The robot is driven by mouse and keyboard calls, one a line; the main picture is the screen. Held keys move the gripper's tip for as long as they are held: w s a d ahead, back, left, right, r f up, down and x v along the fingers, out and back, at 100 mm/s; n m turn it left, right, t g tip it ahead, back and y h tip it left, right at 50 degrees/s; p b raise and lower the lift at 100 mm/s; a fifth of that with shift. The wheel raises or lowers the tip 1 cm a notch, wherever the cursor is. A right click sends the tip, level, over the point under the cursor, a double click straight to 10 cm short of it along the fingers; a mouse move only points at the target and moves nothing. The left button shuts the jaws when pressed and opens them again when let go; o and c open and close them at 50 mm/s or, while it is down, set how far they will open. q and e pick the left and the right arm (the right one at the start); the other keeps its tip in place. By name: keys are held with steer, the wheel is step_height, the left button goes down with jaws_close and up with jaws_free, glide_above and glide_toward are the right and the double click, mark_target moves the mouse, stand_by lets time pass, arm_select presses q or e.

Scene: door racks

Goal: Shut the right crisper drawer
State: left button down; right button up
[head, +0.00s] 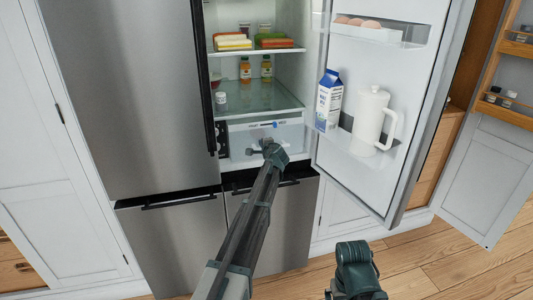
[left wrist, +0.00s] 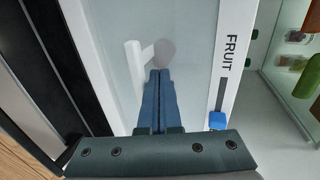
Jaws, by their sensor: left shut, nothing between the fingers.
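The right crisper drawer (head: 290,134) is at the bottom of the open fridge compartment, with a pale translucent front. In the left wrist view its front (left wrist: 190,65) fills the middle, beside a white strip marked FRUIT with a blue slider (left wrist: 218,120). A white bar handle (left wrist: 135,66) stands on the front. My left gripper (head: 262,147) is at the drawer front. Its two fingers (left wrist: 160,73) are pressed together, empty, with the tips close beside the handle; I cannot tell whether they touch. How far out the drawer is I cannot tell clearly.
The open fridge door (head: 390,185) stands to the right, holding a milk carton (head: 328,100) and a white jug (head: 370,118). A glass shelf (head: 260,97) lies above the drawer. The closed left fridge door (head: 125,100) borders the opening.

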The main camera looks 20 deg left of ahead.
mark_target(259, 137)
arm_select(q)
steer(key=w+a, duration=0.1)
steer(key=w, duration=0.1)
steer(key=w+a, duration=0.1)
steer(key=shift+w+a, duration=0.15)
steer(key=shift+w, duration=0.2)
steer(key=shift+w+a+r, duration=0.1)
steer(key=shift+w+a, duration=0.05)
arm_select(e)
steer(key=shift+s, duration=0.1)
arm_select(q)
steer(key=shift+w, duration=0.1)
steer(key=shift+r, duration=0.1)
arm_select(e)
steer(key=shift+d+r, duration=0.1)
steer(key=shift+r, duration=0.05)
